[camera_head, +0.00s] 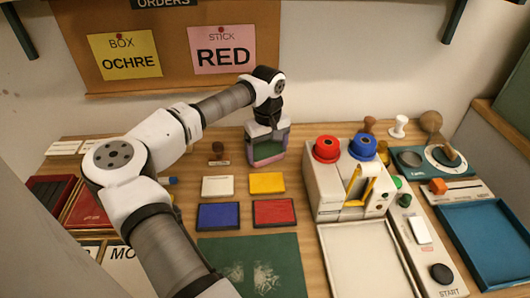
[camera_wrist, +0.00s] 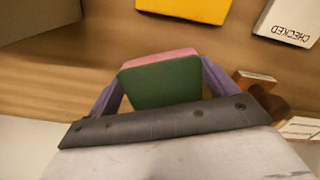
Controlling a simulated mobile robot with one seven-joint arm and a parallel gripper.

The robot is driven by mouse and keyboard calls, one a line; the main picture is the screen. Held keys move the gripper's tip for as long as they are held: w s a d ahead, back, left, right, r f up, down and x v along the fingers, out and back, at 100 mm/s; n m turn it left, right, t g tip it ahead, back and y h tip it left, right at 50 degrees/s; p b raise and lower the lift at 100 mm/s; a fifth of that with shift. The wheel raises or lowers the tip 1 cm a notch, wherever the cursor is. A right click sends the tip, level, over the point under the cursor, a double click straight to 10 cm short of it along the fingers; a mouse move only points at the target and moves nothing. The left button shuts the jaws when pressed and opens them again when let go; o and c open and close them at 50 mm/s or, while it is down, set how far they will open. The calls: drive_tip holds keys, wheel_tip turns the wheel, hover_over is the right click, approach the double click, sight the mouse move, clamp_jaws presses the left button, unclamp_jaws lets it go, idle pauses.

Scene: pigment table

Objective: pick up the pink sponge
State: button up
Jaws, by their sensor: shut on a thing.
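The pink sponge (camera_wrist: 160,58) shows in the wrist view as a block with a pink edge and a dark green face. It sits between the purple fingers of my gripper (camera_wrist: 163,80), which are shut on it from both sides. In the head view my gripper (camera_head: 267,148) points down near the back of the table, left of the machine with red and blue knobs. The sponge's green face (camera_head: 268,151) shows between the fingers there. I cannot tell whether its lower edge touches the table.
White (camera_head: 218,186), yellow (camera_head: 267,183), blue (camera_head: 218,215) and red (camera_head: 274,212) pads lie in front of my gripper. A smudged green mat (camera_head: 220,251) lies nearer. The knobbed machine (camera_head: 322,185) stands right. A small brown stamp (camera_head: 217,149) stands left. A teal tray (camera_head: 488,240) lies far right.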

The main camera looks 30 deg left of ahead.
sight(267, 151)
drive_tip(key=shift+c, duration=0.3)
wheel_tip(267, 151, up, 10)
drive_tip(key=b, duration=0.1)
drive_tip(key=o, duration=0.4)
drive_tip(key=shift+c, duration=1.3)
